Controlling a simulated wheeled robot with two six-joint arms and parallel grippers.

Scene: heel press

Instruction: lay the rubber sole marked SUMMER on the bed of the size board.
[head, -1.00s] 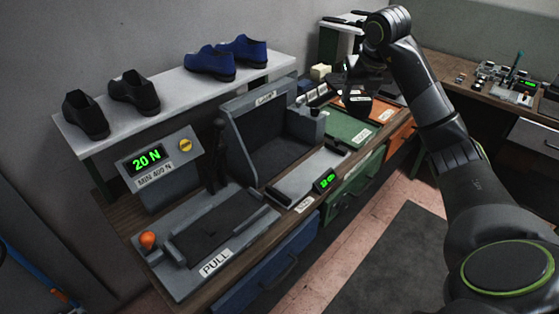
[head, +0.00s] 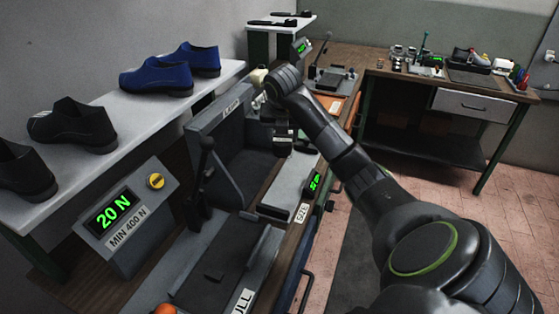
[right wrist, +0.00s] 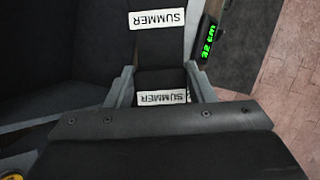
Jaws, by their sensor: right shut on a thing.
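My right gripper (head: 283,128) is shut on the black rubber sole (right wrist: 160,47). In the right wrist view, white SUMMER labels show on the dark piece, one beyond the fingertips and one between the two fingers. In the head view the sole hangs under the gripper, small and dark. The size board (head: 290,186) has a pale grey bed, a SIZE label and a green-lit display (head: 314,183). The gripper is above and near the far end of the board; the exact gap cannot be told. The bed looks bare. My left gripper is not in view.
A grey press with a lever (head: 203,178) and a 20 N display (head: 115,211) stands left of the board. A white shelf (head: 150,110) with blue and black shoes runs behind. A grey bin-like unit (head: 232,150) rises beside the gripper. Tiled floor lies to the right.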

